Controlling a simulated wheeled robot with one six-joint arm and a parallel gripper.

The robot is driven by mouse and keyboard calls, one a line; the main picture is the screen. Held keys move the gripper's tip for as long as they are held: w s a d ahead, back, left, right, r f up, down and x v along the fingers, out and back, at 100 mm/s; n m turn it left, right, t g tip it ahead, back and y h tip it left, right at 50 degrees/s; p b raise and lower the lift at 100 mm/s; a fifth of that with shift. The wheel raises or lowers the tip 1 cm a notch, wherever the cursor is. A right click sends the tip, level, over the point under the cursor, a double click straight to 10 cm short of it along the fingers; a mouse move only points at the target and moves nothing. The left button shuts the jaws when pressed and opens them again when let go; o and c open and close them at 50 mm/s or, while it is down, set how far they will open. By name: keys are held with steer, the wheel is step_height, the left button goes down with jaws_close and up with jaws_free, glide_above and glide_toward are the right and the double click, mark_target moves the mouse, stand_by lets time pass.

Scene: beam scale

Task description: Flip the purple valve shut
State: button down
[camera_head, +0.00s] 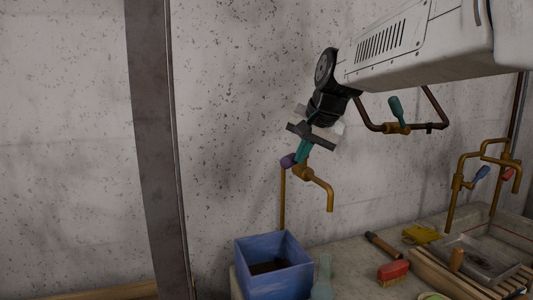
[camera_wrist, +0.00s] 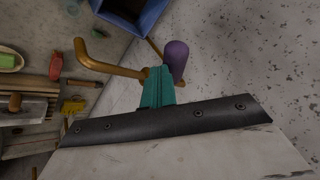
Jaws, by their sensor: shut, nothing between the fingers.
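The purple valve handle (camera_head: 287,160) sits at the top of a brass tap (camera_head: 320,184) with a bent spout, mounted on an upright pipe by the wall. In the wrist view the purple handle (camera_wrist: 177,58) is a rounded cylinder just right of my fingertips, and the brass tap (camera_wrist: 108,67) runs off to the left. My gripper (camera_head: 301,153) has teal fingers, shut and empty, and is right beside the handle. In the wrist view my gripper (camera_wrist: 159,80) partly covers the tap body. I cannot tell whether the fingers touch the handle.
A blue open box (camera_head: 272,265) stands below the tap. A teal-handled valve (camera_head: 397,110) is on the pipe at right, and a blue-handled tap (camera_head: 481,173) is farther right. The left wall is clear beyond a metal post (camera_head: 158,150).

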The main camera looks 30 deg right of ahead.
steer(key=shift+w+a, duration=0.4)
steer(key=shift+a, duration=0.05)
stand_by(0.4)
steer(key=s+f+v, duration=0.1)
steer(key=s+v, duration=0.1)
steer(key=v, duration=1)
steer(key=shift+d, duration=0.4)
steer(key=shift+s+r, duration=0.1)
steer(key=shift+s, duration=0.05)
